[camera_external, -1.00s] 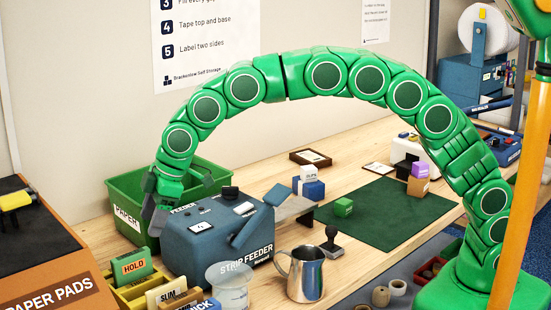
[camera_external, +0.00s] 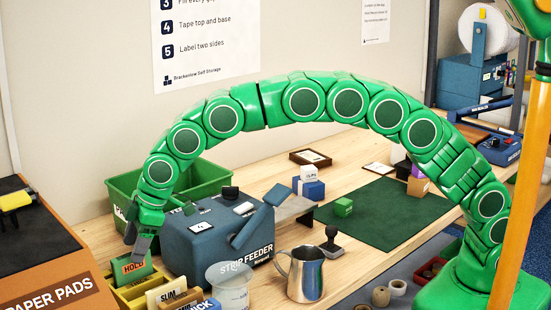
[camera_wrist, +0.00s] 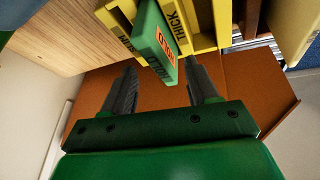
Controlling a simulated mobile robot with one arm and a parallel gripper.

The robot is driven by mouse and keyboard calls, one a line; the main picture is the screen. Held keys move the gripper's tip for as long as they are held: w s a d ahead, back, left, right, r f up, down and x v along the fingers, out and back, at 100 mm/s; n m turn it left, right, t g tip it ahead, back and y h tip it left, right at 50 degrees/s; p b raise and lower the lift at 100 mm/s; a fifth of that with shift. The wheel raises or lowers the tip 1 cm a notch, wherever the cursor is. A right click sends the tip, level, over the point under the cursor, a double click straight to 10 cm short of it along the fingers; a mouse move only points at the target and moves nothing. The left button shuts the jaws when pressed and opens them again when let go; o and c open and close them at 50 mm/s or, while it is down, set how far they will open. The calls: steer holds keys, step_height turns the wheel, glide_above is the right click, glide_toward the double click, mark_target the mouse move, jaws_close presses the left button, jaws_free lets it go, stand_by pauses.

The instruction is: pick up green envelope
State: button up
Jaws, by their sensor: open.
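The green envelope (camera_external: 131,267) has an orange label reading HOLD and stands in the yellow rack at the lower left of the external view. In the wrist view the green envelope (camera_wrist: 152,38) points down towards my fingers. My gripper (camera_external: 137,243) is just above its top edge, partly in front of it in the external view. In the wrist view my gripper (camera_wrist: 161,72) is open, with one finger on each side of the envelope's near end. I cannot tell whether either finger touches it.
The yellow rack (camera_external: 118,291) also holds cards marked SLIM and THICK. The blue strip feeder (camera_external: 200,248) stands close to the right, with a green paper bin (camera_external: 200,178) behind. A brown paper-pads case (camera_external: 60,290) is at the left. A metal jug (camera_external: 303,274) stands further right.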

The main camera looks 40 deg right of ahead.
mark_target(134, 274)
steer(key=shift+x, duration=1.05)
steer(key=shift+f, duration=0.3)
